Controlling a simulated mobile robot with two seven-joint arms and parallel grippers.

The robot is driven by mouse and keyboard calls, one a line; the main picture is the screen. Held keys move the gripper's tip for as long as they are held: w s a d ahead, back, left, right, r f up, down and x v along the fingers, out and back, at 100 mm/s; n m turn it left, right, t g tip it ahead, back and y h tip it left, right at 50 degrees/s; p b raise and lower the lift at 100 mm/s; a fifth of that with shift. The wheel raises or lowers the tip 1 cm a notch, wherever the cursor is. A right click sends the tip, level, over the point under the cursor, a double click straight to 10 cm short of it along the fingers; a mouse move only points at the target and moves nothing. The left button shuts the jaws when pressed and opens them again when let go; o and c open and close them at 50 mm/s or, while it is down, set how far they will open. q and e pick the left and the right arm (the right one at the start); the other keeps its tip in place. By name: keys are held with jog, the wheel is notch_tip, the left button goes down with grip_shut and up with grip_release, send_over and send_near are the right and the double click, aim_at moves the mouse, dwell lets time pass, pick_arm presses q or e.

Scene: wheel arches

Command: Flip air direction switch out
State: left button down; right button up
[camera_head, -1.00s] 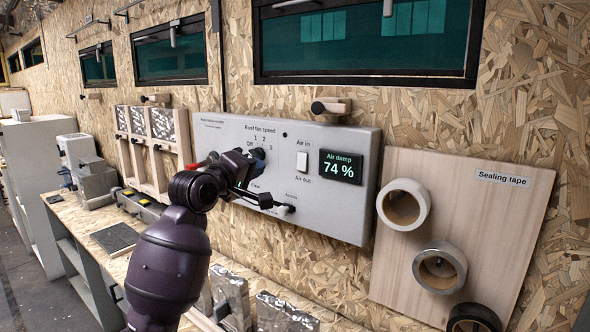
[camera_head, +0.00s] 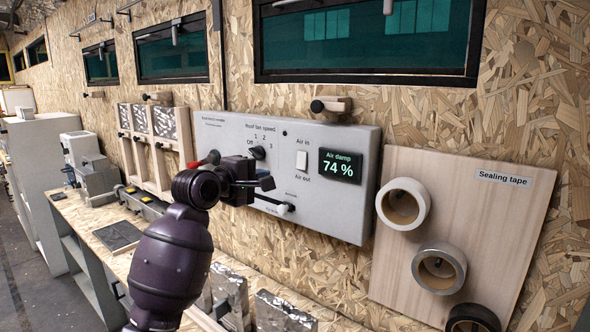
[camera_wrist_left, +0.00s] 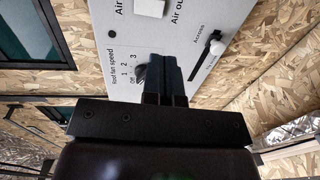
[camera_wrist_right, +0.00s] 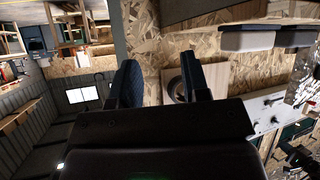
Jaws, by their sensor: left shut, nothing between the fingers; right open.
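The air direction switch (camera_head: 302,160) is a white rocker on the grey control panel (camera_head: 340,215), between the labels "Air in" and "Air out". Part of it shows at the top edge of the left wrist view (camera_wrist_left: 150,7). Which way it is tipped is too small to tell. My left gripper (camera_head: 267,183) is shut and empty in front of the panel, below and left of the switch. In the left wrist view its fingers (camera_wrist_left: 165,78) sit over the panel between the fan knob and the slider. My right gripper (camera_wrist_right: 163,83) is open and empty, outside the head view.
A roof fan speed knob (camera_head: 257,153) sits left of the switch. A display (camera_head: 340,167) reading "Air damp 74 %" is to its right. A slider with a white knob (camera_head: 283,209) is below. A board with tape rolls (camera_head: 440,268) hangs at right.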

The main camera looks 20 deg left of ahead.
aim_at(301, 166)
pick_arm(q)
jog(key=p+x, duration=0.2)
jog(key=x, duration=1.1)
jog(key=shift+w, duration=0.1)
pick_arm(e)
jog(key=shift+s+d+r, duration=0.1)
jog(key=shift+s+r, duration=0.35)
jog(key=shift+r, duration=0.05)
pick_arm(q)
jog(key=shift+d, duration=0.1)
jog(key=shift+w+f+t+b, duration=0.15)
jog(key=shift+t+b, duration=0.25)
jog(key=shift+b, duration=0.45)
jog(key=shift+d, duration=0.1)
jog(key=shift+r, duration=0.2)
pick_arm(e)
jog(key=shift+w+f, duration=0.15)
jog(key=shift+w, duration=0.2)
